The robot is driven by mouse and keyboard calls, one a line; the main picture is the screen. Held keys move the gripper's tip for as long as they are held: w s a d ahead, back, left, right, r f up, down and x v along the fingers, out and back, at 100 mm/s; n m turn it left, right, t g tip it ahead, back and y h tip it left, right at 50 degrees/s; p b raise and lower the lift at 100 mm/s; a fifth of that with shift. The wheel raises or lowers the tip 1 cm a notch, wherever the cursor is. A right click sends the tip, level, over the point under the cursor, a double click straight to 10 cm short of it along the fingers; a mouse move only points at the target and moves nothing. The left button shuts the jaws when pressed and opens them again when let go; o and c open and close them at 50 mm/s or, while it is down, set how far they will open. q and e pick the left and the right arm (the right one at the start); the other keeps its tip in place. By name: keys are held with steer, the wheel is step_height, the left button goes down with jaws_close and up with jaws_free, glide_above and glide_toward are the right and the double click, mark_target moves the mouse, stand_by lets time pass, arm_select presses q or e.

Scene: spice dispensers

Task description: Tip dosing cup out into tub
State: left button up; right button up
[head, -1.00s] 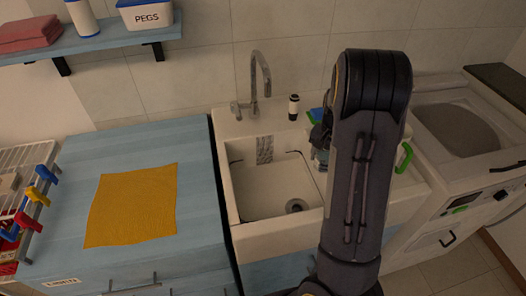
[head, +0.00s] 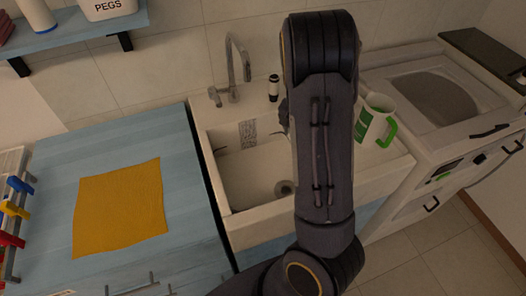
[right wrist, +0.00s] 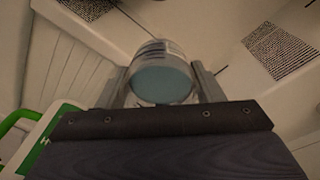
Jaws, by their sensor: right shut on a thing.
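My right gripper (right wrist: 160,88) is shut on the dosing cup, a grey cylinder with a flat teal-grey round face (right wrist: 162,84) turned to the right wrist camera. One finger lies along each side of it. I cannot tell whether that face is its base or its contents. In the head view my right arm hides the cup and nearly all of the gripper. A white-and-green container with a green handle (head: 375,118), possibly the tub, stands at the sink's right side. White and green edges show at lower left in the right wrist view (right wrist: 48,140). My left gripper is out of view.
The white sink (head: 252,172) lies left of my right arm, with a tap (head: 233,65) and a small black-and-white bottle (head: 274,88) behind. A blue counter (head: 178,145) bears a yellow cloth (head: 118,207). A white appliance (head: 440,125) stands at the right.

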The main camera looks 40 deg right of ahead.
steer(key=shift+w+a+f+h, duration=0.15)
steer(key=shift+a+h, duration=0.25)
steer(key=shift+a, duration=0.05)
steer(key=shift+w+a+f+g+h, duration=0.2)
steer(key=shift+a+f+g+h, duration=0.3)
steer(key=shift+h, duration=0.4)
steer(key=shift+a+f, duration=0.15)
steer(key=shift+f, duration=0.05)
steer(key=shift+f, duration=0.15)
steer(key=shift+a+h, duration=0.1)
steer(key=shift+h, duration=0.2)
steer(key=shift+w+a+f, duration=0.1)
steer(key=shift+a+f, duration=0.05)
steer(key=shift+f, duration=0.05)
steer(key=shift+w+a+f+h+b, duration=0.1)
steer(key=shift+a+f+h+b, duration=0.15)
steer(key=shift+f+h+b, duration=0.25)
steer(key=shift+a+f, duration=0.1)
steer(key=shift+f, duration=0.05)
steer(key=shift+w+a+r+g+h+b, duration=0.15)
steer(key=shift+a+g+h, duration=0.05)
steer(key=shift+a+h, duration=0.2)
steer(key=shift+w+a+r+g+h+b, duration=0.1)
steer(key=shift+a+r+g+h+b, duration=0.1)
steer(key=shift+a+h, duration=0.15)
